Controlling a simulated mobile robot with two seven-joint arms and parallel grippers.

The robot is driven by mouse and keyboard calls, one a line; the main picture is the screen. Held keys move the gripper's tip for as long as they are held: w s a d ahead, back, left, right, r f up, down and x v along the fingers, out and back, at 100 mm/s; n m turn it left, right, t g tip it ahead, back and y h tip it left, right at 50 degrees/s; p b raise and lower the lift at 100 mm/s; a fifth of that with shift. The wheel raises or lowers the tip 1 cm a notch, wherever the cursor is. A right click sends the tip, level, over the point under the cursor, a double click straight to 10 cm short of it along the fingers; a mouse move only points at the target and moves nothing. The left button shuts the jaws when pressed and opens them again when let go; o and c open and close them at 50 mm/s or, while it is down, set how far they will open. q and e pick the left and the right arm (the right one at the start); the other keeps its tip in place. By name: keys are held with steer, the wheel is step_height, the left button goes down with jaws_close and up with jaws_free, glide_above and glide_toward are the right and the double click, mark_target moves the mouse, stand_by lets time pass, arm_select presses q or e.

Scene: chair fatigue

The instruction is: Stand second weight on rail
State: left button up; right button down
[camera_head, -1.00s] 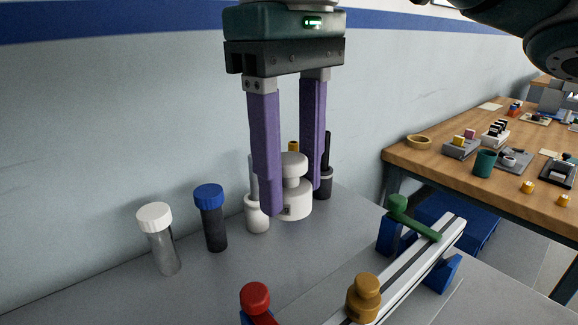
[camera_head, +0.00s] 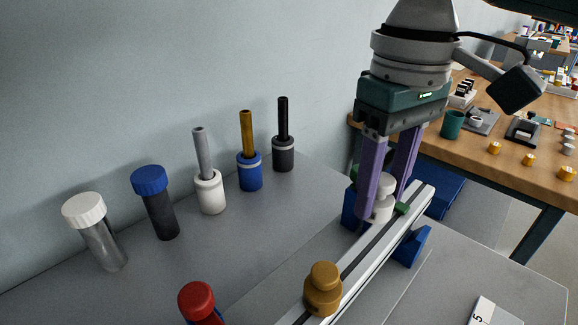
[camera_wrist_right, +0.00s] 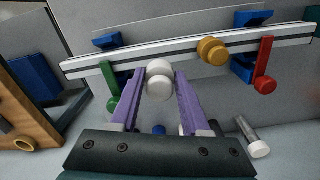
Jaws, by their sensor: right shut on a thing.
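My right gripper (camera_head: 391,178) points down over the far end of the grey rail (camera_head: 372,262), shut on the white knobbed weight (camera_head: 381,203). In the right wrist view, the white weight (camera_wrist_right: 159,85) sits between the purple fingers (camera_wrist_right: 160,88), in front of the rail (camera_wrist_right: 185,48). I cannot tell whether its base touches the rail. A brass weight (camera_head: 323,290) stands upright on the nearer part of the rail; it also shows in the right wrist view (camera_wrist_right: 212,51). My left gripper is not in view.
A green-handled clamp (camera_wrist_right: 112,92) is close beside the gripper. A red-handled clamp (camera_wrist_right: 264,80) is at the rail's other end. Blue supports (camera_head: 411,247) hold the rail. Several capped tubes and rod holders, such as the blue-capped tube (camera_head: 155,203), stand along the wall.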

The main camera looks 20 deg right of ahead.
mark_target(383, 179)
step_height(383, 179, down, 7)
steer(key=shift+f+b, duration=0.1)
steer(key=shift+b, duration=0.45)
steer(key=shift+c, duration=1.9)
jaws_free()
step_height(383, 179, up, 12)
steer(key=shift+r+p, duration=0.15)
steer(key=shift+p, duration=0.95)
